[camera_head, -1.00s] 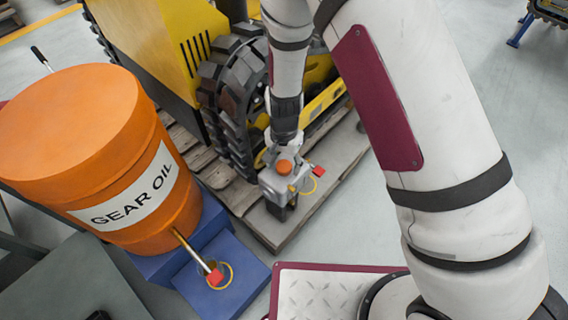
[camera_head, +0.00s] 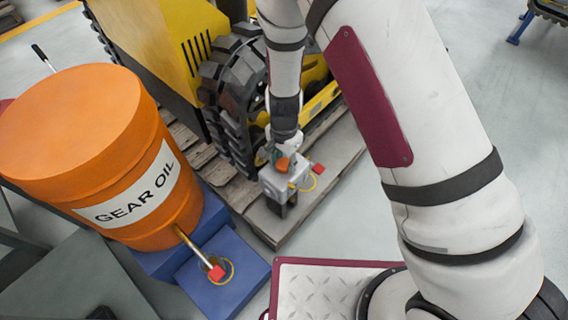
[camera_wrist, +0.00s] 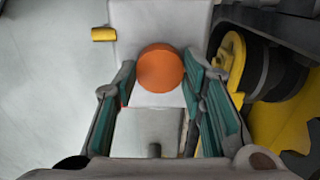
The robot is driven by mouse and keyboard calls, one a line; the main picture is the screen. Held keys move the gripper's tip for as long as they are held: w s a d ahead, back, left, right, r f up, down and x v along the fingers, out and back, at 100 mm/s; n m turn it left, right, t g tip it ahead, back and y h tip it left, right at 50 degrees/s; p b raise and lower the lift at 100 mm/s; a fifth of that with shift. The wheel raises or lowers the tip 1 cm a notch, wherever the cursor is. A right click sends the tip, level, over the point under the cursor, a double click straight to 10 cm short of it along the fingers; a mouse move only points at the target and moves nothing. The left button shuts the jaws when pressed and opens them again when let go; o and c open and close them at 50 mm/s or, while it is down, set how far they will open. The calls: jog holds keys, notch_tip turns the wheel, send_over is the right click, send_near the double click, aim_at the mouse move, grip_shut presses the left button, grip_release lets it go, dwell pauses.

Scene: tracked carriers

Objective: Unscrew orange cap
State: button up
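The round orange cap (camera_head: 282,163) sits on top of a small grey-white housing (camera_head: 275,184) beside the yellow tracked machine. In the wrist view the orange cap (camera_wrist: 161,68) shows as a full disc, with the pale housing (camera_wrist: 150,128) around and below it. My gripper (camera_head: 288,154) is right at the cap in the head view. In the wrist view my gripper (camera_wrist: 160,74) is open, its green-padded fingers spread to the left and right of the cap, with the tips close to its sides. I cannot tell how far the tips stand above the housing.
The yellow tracked machine (camera_head: 157,45) stands on a wooden pallet (camera_head: 325,172) close to my gripper. An orange gear oil drum (camera_head: 75,125) rests on a blue stand (camera_head: 245,262) at left. A red-tipped part with a yellow ring (camera_head: 318,169) is right of the cap.

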jog(key=n, duration=0.6)
jog(key=shift+n+b, duration=0.35)
jog(key=shift+n, duration=0.05)
jog(key=n, duration=0.3)
jog(key=shift+n, duration=0.5)
jog(key=n, duration=0.3)
jog(key=shift+n, duration=0.4)
jog(key=n, duration=0.5)
